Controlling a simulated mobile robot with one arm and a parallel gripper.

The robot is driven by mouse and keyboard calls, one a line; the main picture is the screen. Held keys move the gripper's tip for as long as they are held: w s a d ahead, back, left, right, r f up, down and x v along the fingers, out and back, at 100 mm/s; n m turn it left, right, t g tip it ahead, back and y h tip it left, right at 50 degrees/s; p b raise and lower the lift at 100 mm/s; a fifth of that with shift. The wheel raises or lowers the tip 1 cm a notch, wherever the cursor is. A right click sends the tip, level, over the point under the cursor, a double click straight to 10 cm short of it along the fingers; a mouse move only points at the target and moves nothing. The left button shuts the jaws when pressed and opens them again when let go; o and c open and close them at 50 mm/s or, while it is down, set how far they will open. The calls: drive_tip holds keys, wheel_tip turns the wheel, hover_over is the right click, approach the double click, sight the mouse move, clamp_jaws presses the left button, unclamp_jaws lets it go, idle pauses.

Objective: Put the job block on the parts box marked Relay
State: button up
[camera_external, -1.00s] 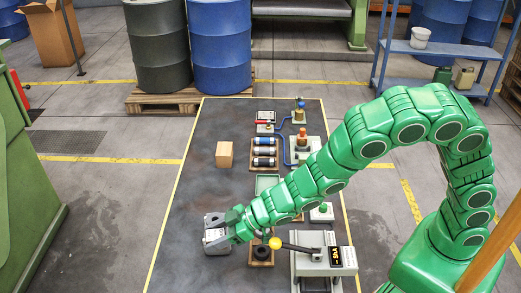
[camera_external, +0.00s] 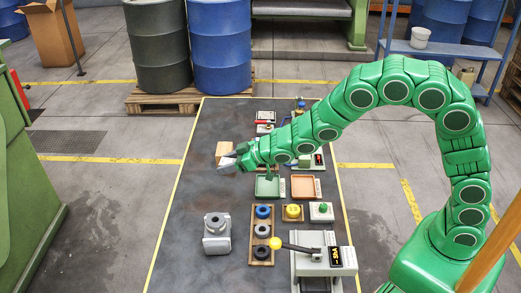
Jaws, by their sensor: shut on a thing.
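The job block appears to be the light wooden block (camera_external: 223,149), standing on the dark mat at its left middle. My gripper (camera_external: 229,164) is at the block's near side, its grey jaws shut on it and covering its lower part. The block looks still on the mat, though its underside is hidden. Two shallow parts boxes stand to the right of it: a green one (camera_external: 267,188) and an orange one (camera_external: 304,187). Small label plates sit beside them, too small to read, so I cannot tell which is marked Relay.
A grey metal fixture (camera_external: 216,240) stands on the mat's near left. A wooden rack with rings (camera_external: 262,238), a yellow knob (camera_external: 292,211), a green button (camera_external: 322,209) and a lever press (camera_external: 325,262) stand nearer right. The mat's left strip (camera_external: 190,195) is clear.

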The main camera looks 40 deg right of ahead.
drive_tip(key=w+d+r+m+h, duration=0.1)
drive_tip(key=w+d, duration=0.2)
drive_tip(key=d, duration=0.3)
drive_tip(key=w+d+r+m+t+h, duration=0.1)
drive_tip(key=w+d, duration=0.1)
drive_tip(key=d, duration=0.4)
drive_tip(key=w+d+r+m+h, duration=0.1)
drive_tip(key=w+d, duration=0.2)
drive_tip(key=d, duration=0.3)
hover_over(224, 149)
drive_tip(key=shift+t, duration=0.3)
drive_tip(key=f, duration=0.9)
drive_tip(key=shift+s+d+f, duration=0.1)
drive_tip(key=shift+s+f, duration=0.05)
drive_tip(key=shift+s, duration=0.05)
drive_tip(key=shift+w+f, duration=0.25)
drive_tip(key=shift+f, duration=0.1)
drive_tip(key=shift+w+f, duration=0.1)
drive_tip(key=shift+f, duration=1.45)
drive_tip(key=shift+f, duration=0.15)
drive_tip(key=o, duration=1.1)
drive_tip(key=shift+c, duration=0.2)
